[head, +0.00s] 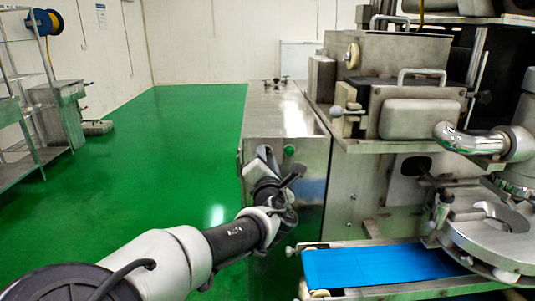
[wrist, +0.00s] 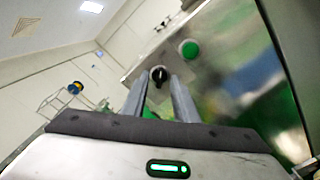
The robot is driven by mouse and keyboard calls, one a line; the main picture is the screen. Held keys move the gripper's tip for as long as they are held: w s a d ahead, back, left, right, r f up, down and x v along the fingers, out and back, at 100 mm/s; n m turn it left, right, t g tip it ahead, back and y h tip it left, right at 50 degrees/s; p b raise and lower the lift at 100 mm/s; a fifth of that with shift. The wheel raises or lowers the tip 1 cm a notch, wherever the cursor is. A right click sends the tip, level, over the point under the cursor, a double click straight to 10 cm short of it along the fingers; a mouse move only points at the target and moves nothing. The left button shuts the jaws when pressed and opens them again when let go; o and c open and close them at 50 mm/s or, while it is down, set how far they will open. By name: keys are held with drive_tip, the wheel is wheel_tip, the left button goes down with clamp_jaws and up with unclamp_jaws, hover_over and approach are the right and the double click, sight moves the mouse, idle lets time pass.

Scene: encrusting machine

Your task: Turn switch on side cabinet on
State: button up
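The side cabinet (head: 287,108) is a steel box in the middle of the head view, its front panel facing me. In the wrist view a black rotary switch (wrist: 158,74) sits on the steel panel, just beyond my fingertips. A round green button (wrist: 189,49) is up and right of it; the button also shows in the head view (head: 290,150). My gripper (wrist: 158,87) is open, its two fingers apart and lined up on either side of the switch. Whether they touch it I cannot tell. In the head view my gripper (head: 268,162) is before the panel and hides the switch.
The encrusting machine (head: 420,120) stands right of the cabinet, with a blue conveyor belt (head: 385,267) low in front. A metal rack (head: 20,100) and a blue hose reel (head: 43,23) are at the left. The green floor (head: 160,150) between is clear.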

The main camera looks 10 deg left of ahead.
idle(0.3)
clamp_jaws()
drive_tip(key=shift+r, duration=0.1)
drive_tip(key=m+b, duration=0.1)
drive_tip(key=m, duration=1.6)
drive_tip(key=shift+m, duration=0.4)
drive_tip(key=shift+r, duration=0.1)
idle(0.4)
